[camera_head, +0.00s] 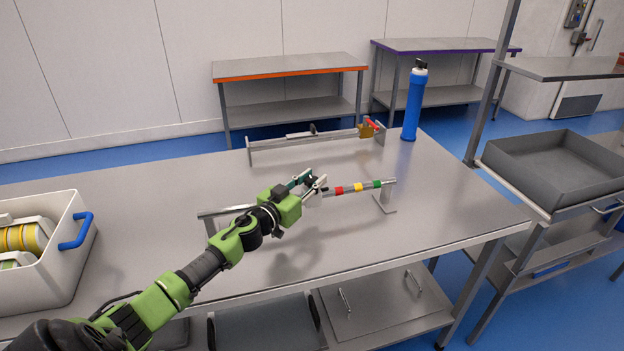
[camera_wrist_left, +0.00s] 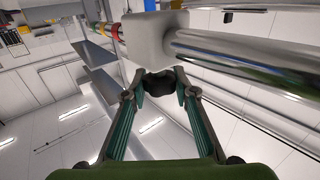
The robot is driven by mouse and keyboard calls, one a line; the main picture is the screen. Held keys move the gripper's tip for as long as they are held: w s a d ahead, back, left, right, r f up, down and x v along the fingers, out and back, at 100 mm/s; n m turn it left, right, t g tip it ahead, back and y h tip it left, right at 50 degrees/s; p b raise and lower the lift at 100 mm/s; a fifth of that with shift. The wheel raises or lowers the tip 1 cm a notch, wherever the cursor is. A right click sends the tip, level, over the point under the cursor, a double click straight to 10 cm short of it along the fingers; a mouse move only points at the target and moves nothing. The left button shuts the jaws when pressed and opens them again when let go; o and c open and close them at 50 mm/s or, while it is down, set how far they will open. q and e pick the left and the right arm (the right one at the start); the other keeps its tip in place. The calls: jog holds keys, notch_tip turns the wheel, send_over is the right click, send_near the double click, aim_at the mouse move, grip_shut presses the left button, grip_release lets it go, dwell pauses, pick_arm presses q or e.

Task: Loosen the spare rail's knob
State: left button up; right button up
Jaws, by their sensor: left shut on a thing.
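The near rail (camera_head: 340,190) is a bright round bar with red, yellow and green bands, held on end brackets on the steel table. A pale block (camera_wrist_left: 150,38) sits on the bar in the left wrist view, with a black knob (camera_wrist_left: 157,88) beside it. My left gripper (camera_head: 314,184) is at the middle of this rail, its fingers (camera_wrist_left: 160,90) shut on the black knob. In the head view the gripper mostly hides knob and block. A far rail (camera_head: 340,137) carries a dark knob (camera_head: 313,129) and a brass and red fitting (camera_head: 369,128). My right gripper is out of view.
A white tub (camera_head: 62,270) with a blue handle and yellow items stands at the left. A blue bottle (camera_head: 413,105) stands at the table's back right corner. A grey tray (camera_head: 556,170) is on a cart at right. The table's front right is clear.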

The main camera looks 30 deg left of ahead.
pick_arm(q)
jog(key=shift+d+n+y+p, duration=0.1)
jog(key=shift+n+y+p, duration=0.3)
jog(key=shift+n+y, duration=0.6)
jog(key=shift+y, duration=0.6)
jog(key=shift+f+n+y, duration=0.15)
jog(key=shift+n+y, duration=0.25)
jog(key=shift+y, duration=0.2)
jog(key=n+g+y+b, duration=0.2)
jog(key=y+b, duration=0.2)
jog(key=b, duration=0.1)
jog(key=n+g+y+b, duration=0.2)
jog(key=n+y+b, duration=0.1)
jog(key=b, duration=0.3)
jog(key=shift+f+n+y, duration=0.1)
jog(key=shift+n+y, duration=0.2)
jog(key=shift+y, duration=0.1)
jog(key=shift+r+n+g+y+b, duration=0.3)
jog(key=shift+g+b, duration=0.1)
jog(key=shift+b, duration=0.6)
jog(key=o, duration=1.1)
